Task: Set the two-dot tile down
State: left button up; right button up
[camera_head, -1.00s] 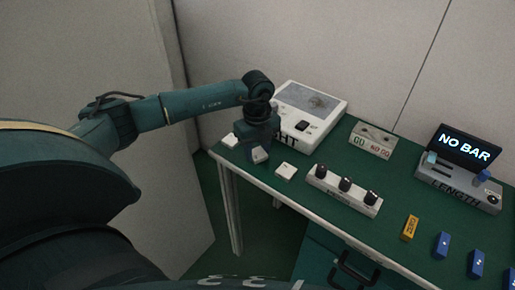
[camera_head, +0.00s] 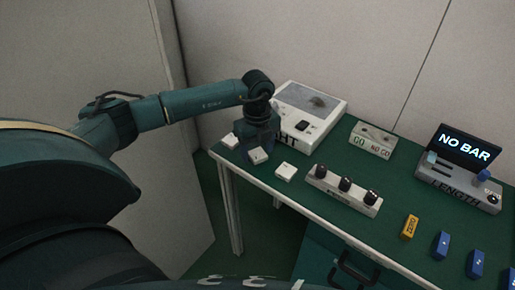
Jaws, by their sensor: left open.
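Three small white tiles lie in a row near the left front edge of the green table: a left tile (camera_head: 230,141), a middle tile (camera_head: 258,156) and a right tile (camera_head: 285,171). The dots are too small to read, so I cannot tell which is the two-dot tile. My left gripper (camera_head: 257,150) points down at the middle tile and is open. The tile sits at its fingertips and seems to rest on the table; the gripper partly hides it. My right gripper is not in view.
A white box with a grey panel (camera_head: 308,101) stands behind the gripper. A white block with three dark knobs (camera_head: 343,190) is to the right, with a GO/NO GO block (camera_head: 371,140), a LENGTH gauge reading "NO BAR" (camera_head: 458,186), a yellow block (camera_head: 409,227) and several blue blocks (camera_head: 441,244).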

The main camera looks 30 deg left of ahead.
aim_at(257, 154)
pick_arm(q)
notch_tip(257, 154, up, 12)
jog(key=s+d+f+m+g+h, duration=0.1)
jog(key=s+d+f+m+h, duration=0.15)
jog(key=d, duration=0.35)
jog(key=s+d+f+m+h, duration=0.1)
jog(key=s+d+h, duration=0.15)
jog(key=d, duration=0.35)
jog(key=s+d+f+m+g+h, duration=0.1)
jog(key=d+f+h, duration=0.15)
jog(key=d, duration=0.35)
jog(key=s+d+r+n+t+h, duration=0.2)
jog(key=d+r+n+t+h, duration=0.15)
jog(key=d+h, duration=0.3)
jog(key=s+d+r+n+t+h, duration=0.25)
jog(key=d+r+t+h, duration=0.2)
jog(key=h, duration=0.25)
jog(key=a+f+n+t+y, duration=0.7)
jog(key=n+t+y, duration=0.45)
jog(key=n, duration=0.35)
jog(key=s+a+f+n+g+y, duration=0.2)
jog(key=s+f+g, duration=0.1)
jog(key=f, duration=0.3)
jog(key=s+a+f+n+g+y, duration=0.2)
jog(key=s+f+g+y, duration=0.1)
jog(key=s+f, duration=0.2)
jog(key=shift+f+n, duration=0.35)
